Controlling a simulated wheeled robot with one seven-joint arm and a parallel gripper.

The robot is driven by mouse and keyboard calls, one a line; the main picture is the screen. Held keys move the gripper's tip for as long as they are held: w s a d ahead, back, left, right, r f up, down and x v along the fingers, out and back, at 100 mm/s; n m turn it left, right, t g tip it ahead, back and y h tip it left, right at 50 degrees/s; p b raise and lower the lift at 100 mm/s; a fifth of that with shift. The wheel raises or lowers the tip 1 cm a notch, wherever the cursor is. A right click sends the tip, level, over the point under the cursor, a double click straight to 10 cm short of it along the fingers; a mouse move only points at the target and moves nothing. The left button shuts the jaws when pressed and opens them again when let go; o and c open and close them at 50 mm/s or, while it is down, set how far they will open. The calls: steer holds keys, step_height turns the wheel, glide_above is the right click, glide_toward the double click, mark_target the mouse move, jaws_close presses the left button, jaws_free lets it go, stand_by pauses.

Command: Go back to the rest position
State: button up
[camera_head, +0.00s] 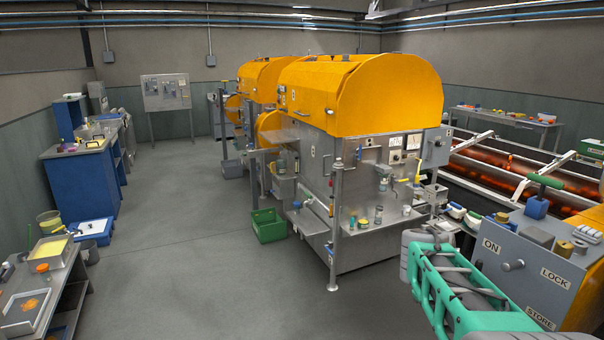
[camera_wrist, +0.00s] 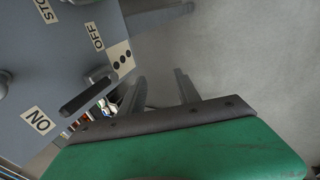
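My gripper (camera_wrist: 160,84) shows in the wrist view as two grey fingers above the dark edge of my green wrist. The fingers stand apart, with nothing seen held between them. The fingers appear beside a grey control box (camera_wrist: 60,60) with ON, OFF and partly cut-off labels. A dark lever (camera_wrist: 88,97) on the box lies left of the fingers; I cannot tell the exact gap.
In the head view, the same grey box (camera_head: 525,260) stands right of my arm. The orange-hooded extractor (camera_head: 370,95) fills the middle, with a green crate (camera_head: 268,225) on the floor. Benches (camera_head: 45,275) line the left. The floor (camera_head: 190,260) between is clear.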

steer(key=s+a+f+m+g+y, duration=0.1)
steer(key=s+a+f+m+y, duration=0.2)
steer(key=s+a, duration=0.35)
steer(key=s+a+f+m+g, duration=0.1)
steer(key=s+a+f+m, duration=0.35)
steer(key=s, duration=0.25)
steer(key=s+a+r+n+y, duration=0.1)
steer(key=s+a+n, duration=0.1)
steer(key=s+a, duration=0.45)
steer(key=r+t, duration=0.1)
steer(key=r, duration=0.2)
steer(key=a+r+t, duration=0.1)
steer(key=r, duration=0.1)
steer(key=shift+r+t, duration=0.3)
